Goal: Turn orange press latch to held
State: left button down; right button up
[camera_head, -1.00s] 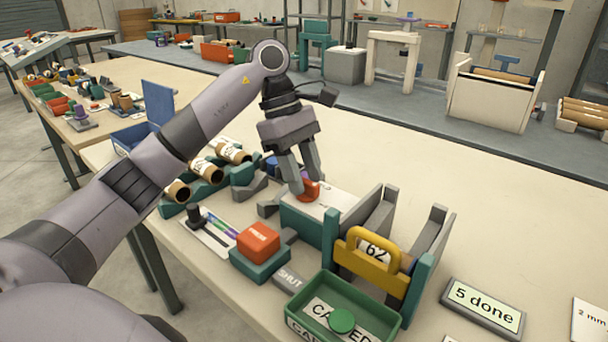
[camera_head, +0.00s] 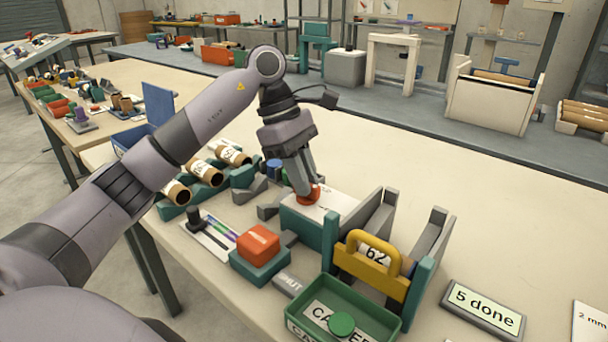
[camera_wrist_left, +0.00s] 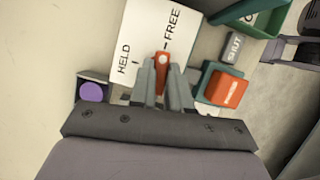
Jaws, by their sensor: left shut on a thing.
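The orange press latch (camera_head: 309,195) sits on the white top of a teal block (camera_head: 302,224) on the table. In the left wrist view the latch (camera_wrist_left: 162,62) lies by a white plate (camera_wrist_left: 146,36) marked HELD on the left and FREE at upper right. Its visible end is close to the FREE mark and away from the HELD mark. My left gripper (camera_head: 304,190) points down and is shut on the latch. In the left wrist view its fingers (camera_wrist_left: 161,78) flank the latch and hide part of it.
An orange block on a teal base (camera_head: 259,246) stands left of the latch. A teal frame with a yellow handle (camera_head: 352,262) stands close on the right. A green tray (camera_head: 373,315) is in front. Cardboard tubes (camera_head: 233,153) lie behind at left.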

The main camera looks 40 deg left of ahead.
pick_arm(q)
jog(key=n, duration=0.2)
jog(key=n+t, duration=0.1)
jog(key=n, duration=0.1)
jog(key=shift+s+t+y, duration=0.15)
jog(key=shift+t+y, duration=0.15)
jog(key=n+t, duration=0.1)
jog(key=n, duration=0.3)
jog(key=shift+s+y, duration=0.1)
jog(key=shift+y, duration=0.3)
jog(key=n+t+y, duration=0.1)
jog(key=n, duration=0.3)
jog(key=shift+d, duration=0.2)
jog(key=shift+d+n+t+y, duration=0.15)
jog(key=shift+n+y, duration=0.3)
jog(key=shift+n, duration=0.65)
jog(key=shift+a+n+t+y, duration=0.15)
jog(key=shift+n+y, duration=0.3)
jog(key=shift+n, duration=0.65)
jog(key=c, duration=1.1)
grip_release()
jog(key=shift+d, duration=0.1)
